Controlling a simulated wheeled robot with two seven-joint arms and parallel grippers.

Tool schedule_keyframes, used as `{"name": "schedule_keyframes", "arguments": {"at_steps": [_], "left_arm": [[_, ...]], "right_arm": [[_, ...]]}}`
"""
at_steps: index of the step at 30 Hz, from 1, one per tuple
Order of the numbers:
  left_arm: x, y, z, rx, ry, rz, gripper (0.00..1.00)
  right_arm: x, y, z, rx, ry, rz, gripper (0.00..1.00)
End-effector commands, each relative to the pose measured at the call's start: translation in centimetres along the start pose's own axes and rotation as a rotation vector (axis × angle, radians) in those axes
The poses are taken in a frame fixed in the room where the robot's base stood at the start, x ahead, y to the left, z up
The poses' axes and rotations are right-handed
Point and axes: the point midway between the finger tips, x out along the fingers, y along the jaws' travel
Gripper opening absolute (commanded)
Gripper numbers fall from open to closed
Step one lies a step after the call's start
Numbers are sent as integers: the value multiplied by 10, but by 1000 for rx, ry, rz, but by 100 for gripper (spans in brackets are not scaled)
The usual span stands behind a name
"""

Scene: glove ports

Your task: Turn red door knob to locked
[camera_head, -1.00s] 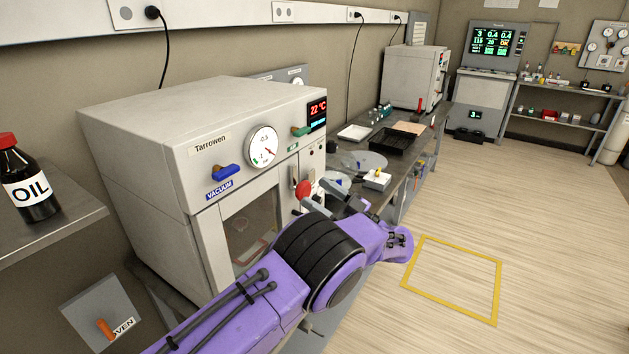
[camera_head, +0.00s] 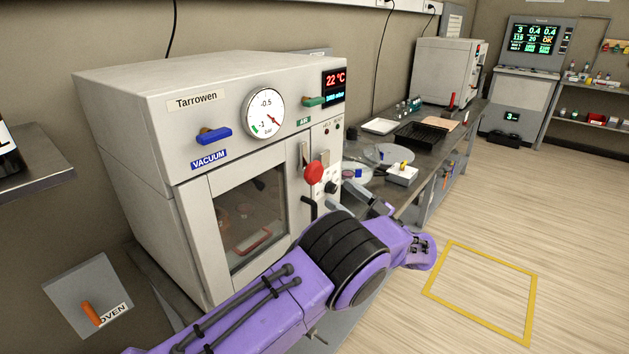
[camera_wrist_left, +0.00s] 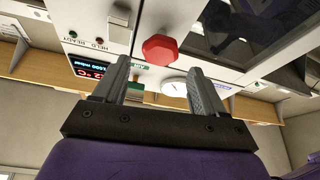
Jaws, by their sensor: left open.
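The red door knob (camera_head: 314,173) is on the front of the Tarrowen vacuum oven (camera_head: 130,110), at the right side of its windowed door (camera_head: 249,222). In the left wrist view the red knob (camera_wrist_left: 160,49) lies beyond and between my two fingertips, not visibly gripped. My left gripper (camera_head: 343,198) is open, just right of and below the knob in the head view. Its fingers also show in the left wrist view (camera_wrist_left: 158,70). A pale upright plate (camera_head: 304,154) sits beside the knob. My right gripper is not in view.
A blue vacuum handle (camera_head: 214,135), a gauge (camera_head: 263,111) and a green air handle (camera_head: 314,101) sit above the door. A bench with dishes (camera_head: 388,154) and a black tray (camera_head: 420,136) stands right of the oven. The floor at right is clear.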

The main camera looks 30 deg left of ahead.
Motion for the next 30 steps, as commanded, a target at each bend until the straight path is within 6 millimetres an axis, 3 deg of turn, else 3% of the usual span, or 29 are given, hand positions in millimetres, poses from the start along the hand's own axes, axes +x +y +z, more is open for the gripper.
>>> {"name": "schedule_keyframes", "arguments": {"at_steps": [6,12,23,26,29,30], "left_arm": [[52,0,-7,2,-2,-4,71],[86,0,-5,1,-2,-2,71],[96,0,-2,-1,-1,1,71],[96,0,-2,-1,-1,0,45],[96,0,-2,-1,-1,1,12],[96,0,-2,-1,-1,0,10]], "right_arm": [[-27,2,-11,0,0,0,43],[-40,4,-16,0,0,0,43],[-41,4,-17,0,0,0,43],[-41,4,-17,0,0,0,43],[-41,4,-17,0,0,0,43],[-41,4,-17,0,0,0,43]]}}
